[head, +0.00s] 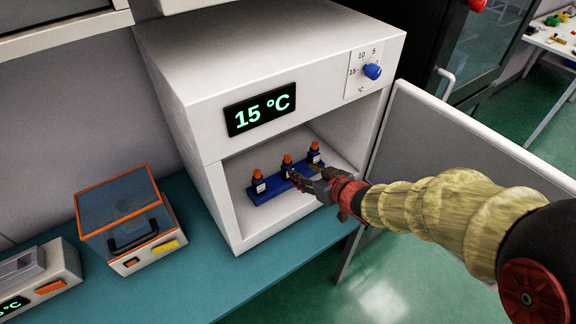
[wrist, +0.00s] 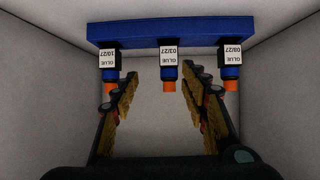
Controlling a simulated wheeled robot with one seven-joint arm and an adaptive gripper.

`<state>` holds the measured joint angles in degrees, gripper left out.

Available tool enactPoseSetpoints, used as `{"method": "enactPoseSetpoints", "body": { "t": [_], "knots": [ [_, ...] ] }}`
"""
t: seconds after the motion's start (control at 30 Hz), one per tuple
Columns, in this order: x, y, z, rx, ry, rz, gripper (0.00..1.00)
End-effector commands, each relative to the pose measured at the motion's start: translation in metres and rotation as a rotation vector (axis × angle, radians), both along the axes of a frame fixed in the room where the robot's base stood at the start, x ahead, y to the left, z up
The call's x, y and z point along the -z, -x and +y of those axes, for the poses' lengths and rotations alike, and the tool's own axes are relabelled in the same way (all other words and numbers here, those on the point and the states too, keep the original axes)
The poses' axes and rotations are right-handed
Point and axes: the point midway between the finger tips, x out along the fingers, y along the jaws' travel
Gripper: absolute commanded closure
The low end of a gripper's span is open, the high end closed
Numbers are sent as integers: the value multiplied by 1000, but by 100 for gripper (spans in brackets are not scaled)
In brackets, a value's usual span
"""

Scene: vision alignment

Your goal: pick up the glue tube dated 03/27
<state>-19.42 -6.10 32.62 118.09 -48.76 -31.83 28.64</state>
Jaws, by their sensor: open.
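Three dark blue glue tubes with orange caps and white labels stand in a blue holder (head: 268,193) inside the white cabinet. In the wrist view the picture is inverted and the holder (wrist: 240,39) is at the top. The middle tube (wrist: 169,57) appears to read 03/27. The left tube (wrist: 109,60) appears to read 10/27; the right tube (wrist: 229,58) has another date, hard to read. My gripper (wrist: 160,76) is open, its fingers either side of the middle tube's line, with nothing held. In the head view my gripper (head: 299,175) reaches in beside the middle tube (head: 287,169).
The cabinet (head: 200,110) shows 15 °C and has a blue knob (head: 372,71). Its side walls and ceiling enclose my gripper. The open door (head: 470,130) stands on the right, close to my arm. An orange-edged box (head: 128,215) sits on the teal bench to the left.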

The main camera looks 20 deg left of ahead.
Motion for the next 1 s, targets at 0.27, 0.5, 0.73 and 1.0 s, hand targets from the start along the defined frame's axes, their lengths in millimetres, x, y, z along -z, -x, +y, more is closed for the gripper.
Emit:
{"method": "enactPoseSetpoints", "body": {
  "t": [0.27, 0.5, 0.73, 1.0],
  "knots": [
    [17, -5, 28, -45, -25, 8, 55],
    [28, -23, 46, -45, -24, 6, 55],
    [39, -40, 64, -42, -25, 6, 55],
    [39, -42, 66, -41, -25, 6, 55]
  ]
}}
